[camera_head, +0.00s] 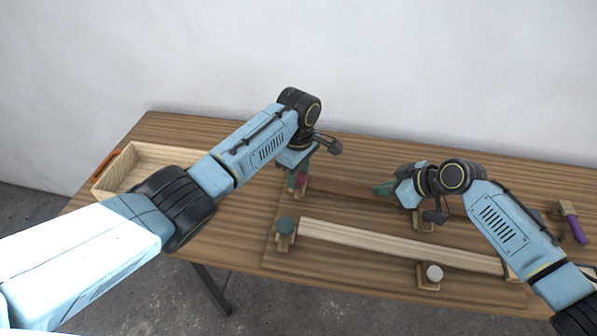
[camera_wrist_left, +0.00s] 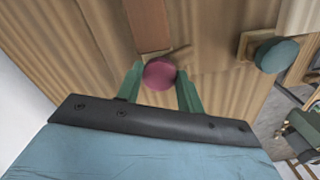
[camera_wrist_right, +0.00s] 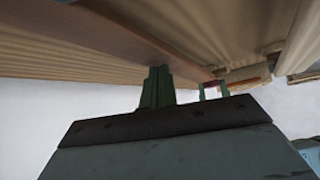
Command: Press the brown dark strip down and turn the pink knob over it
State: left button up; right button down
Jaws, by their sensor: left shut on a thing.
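The dark brown strip (camera_head: 345,188) lies along the back of the board, and its end also shows in the left wrist view (camera_wrist_left: 148,25). The pink knob (camera_wrist_left: 159,72) is at the strip's left end. My left gripper (camera_head: 298,184) has its green fingers on both sides of the pink knob and is shut on it. My right gripper (camera_head: 383,189) is at the strip's middle, with its fingers together. In the right wrist view its fingertips (camera_wrist_right: 157,72) meet the strip (camera_wrist_right: 130,35); whether they press it cannot be told. My right forearm and hand hide part of the strip.
A pale strip (camera_head: 400,246) lies in front, with a teal knob (camera_head: 285,226) at its left end and a white knob (camera_head: 434,272) near its right. An open wooden box (camera_head: 130,165) stands at left. A purple-handled tool (camera_head: 577,228) lies at right.

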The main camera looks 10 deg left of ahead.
jog(key=shift+f, duration=0.25)
jog(key=shift+d+f, duration=0.1)
jog(key=shift+f, duration=0.5)
jog(key=shift+s+f, duration=0.1)
pick_arm(q)
jog(key=shift+w+n, duration=0.1)
jog(key=shift+n, duration=2.7)
